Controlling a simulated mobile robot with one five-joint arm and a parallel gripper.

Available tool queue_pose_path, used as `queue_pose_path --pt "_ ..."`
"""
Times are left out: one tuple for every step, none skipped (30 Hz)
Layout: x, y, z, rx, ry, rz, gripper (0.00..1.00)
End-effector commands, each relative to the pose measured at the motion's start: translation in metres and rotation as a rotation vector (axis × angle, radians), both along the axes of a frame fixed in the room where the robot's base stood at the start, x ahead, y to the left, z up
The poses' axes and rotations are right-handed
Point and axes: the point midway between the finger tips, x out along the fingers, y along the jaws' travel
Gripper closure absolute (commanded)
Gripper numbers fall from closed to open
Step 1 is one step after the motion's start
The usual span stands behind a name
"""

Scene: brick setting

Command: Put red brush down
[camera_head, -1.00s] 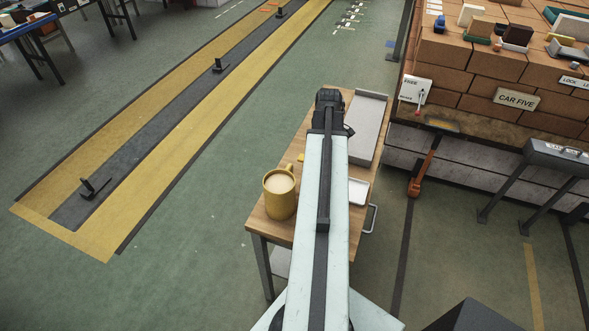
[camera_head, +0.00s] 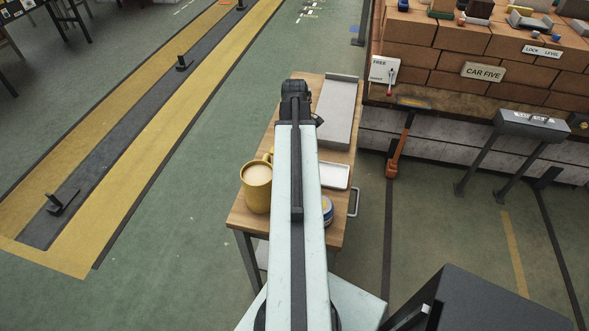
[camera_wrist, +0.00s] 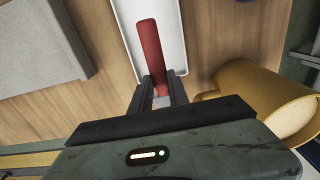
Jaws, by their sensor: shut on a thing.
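The red brush (camera_wrist: 150,48) shows in the wrist view as a long red handle between the fingers of my gripper (camera_wrist: 160,88). My gripper is shut on its near end. Behind the handle is a white tray (camera_wrist: 177,30) on the wooden table; I cannot tell whether the brush touches it. In the head view my arm hides the brush and the gripper's fingers, and part of the white tray (camera_head: 337,176) shows to the right of my arm on the table (camera_head: 250,220).
A yellow mug (camera_head: 257,190) with a pale drink stands left of my arm; it is close to the gripper in the wrist view (camera_wrist: 265,95). A blue-banded tin (camera_head: 327,211) stands right of the arm. A grey box-like item (camera_head: 338,110) fills the table's far right.

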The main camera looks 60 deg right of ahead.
Motion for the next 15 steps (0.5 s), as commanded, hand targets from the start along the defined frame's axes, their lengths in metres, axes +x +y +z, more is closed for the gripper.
queue_pose_path --pt "0.000 0.000 -0.019 0.000 0.000 0.000 1.00" --pt "0.000 0.000 -0.021 0.000 0.000 0.000 1.00" --pt "0.000 0.000 -0.022 0.000 0.000 0.000 1.00" --pt "0.000 0.000 -0.021 0.000 0.000 0.000 1.00" --pt "0.000 0.000 -0.019 0.000 0.000 0.000 1.00" --pt "0.000 0.000 -0.019 0.000 0.000 -0.001 1.00" --pt "0.000 0.000 -0.021 0.000 0.000 -0.001 1.00" --pt "0.000 0.000 -0.025 0.000 0.000 -0.001 1.00" --pt "0.000 0.000 -0.031 0.000 0.000 -0.001 1.00" --pt "0.000 0.000 -0.037 0.000 0.000 -0.001 1.00" --pt "0.000 0.000 -0.043 0.000 0.000 -0.001 1.00" --pt "0.000 0.000 -0.050 0.000 0.000 -0.001 1.00" --pt "-0.001 0.000 -0.055 0.000 0.000 -0.001 1.00" --pt "-0.001 0.000 -0.058 0.000 0.000 -0.001 1.00" --pt "-0.001 0.000 -0.059 0.000 0.000 -0.001 1.00"
